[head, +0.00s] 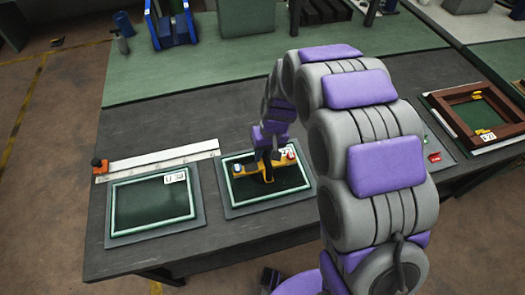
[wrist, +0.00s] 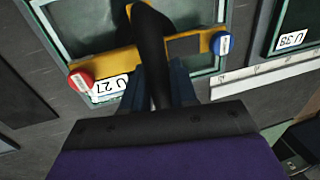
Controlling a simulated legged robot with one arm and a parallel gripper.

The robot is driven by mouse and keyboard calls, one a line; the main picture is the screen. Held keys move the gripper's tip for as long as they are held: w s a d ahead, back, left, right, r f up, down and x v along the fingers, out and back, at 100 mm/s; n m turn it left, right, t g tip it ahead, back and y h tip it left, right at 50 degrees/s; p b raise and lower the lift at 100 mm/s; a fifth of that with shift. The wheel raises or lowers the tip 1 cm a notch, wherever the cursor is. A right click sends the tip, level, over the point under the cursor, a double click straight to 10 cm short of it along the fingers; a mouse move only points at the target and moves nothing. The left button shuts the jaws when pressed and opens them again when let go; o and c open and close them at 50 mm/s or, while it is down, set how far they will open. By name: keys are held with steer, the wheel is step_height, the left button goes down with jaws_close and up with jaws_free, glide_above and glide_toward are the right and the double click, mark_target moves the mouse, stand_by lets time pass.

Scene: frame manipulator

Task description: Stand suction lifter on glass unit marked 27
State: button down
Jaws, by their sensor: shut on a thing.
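The suction lifter (head: 246,172) is a yellow bar with a red end and a blue end and a black handle. It also shows in the wrist view (wrist: 108,63). My gripper (head: 265,158) is shut on the black handle, and its fingers sit on both sides of it in the wrist view (wrist: 162,88). The lifter is over the glass unit (head: 237,199), which has a pale green frame. Its label (wrist: 109,87) reads U 27 and is partly covered by the red end. I cannot tell whether the lifter's pads touch the glass.
A second framed glass unit (head: 140,206) lies to the left; its label (wrist: 291,40) reads U 38. A long pale ruler-like strip (head: 160,158) lies behind it. A brown wooden frame (head: 458,101) and a panel with a red button (head: 434,157) are at the right.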

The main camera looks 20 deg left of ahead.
steer(key=shift+d, duration=0.1)
steer(key=c, duration=1.2)
jaws_free()
steer(key=o, duration=0.4)
step_height(320, 180, up, 17)
steer(key=w+d+p, duration=0.1)
steer(key=d+p, duration=0.1)
steer(key=shift+w+d+p, duration=0.2)
steer(key=shift+w+p, duration=0.2)
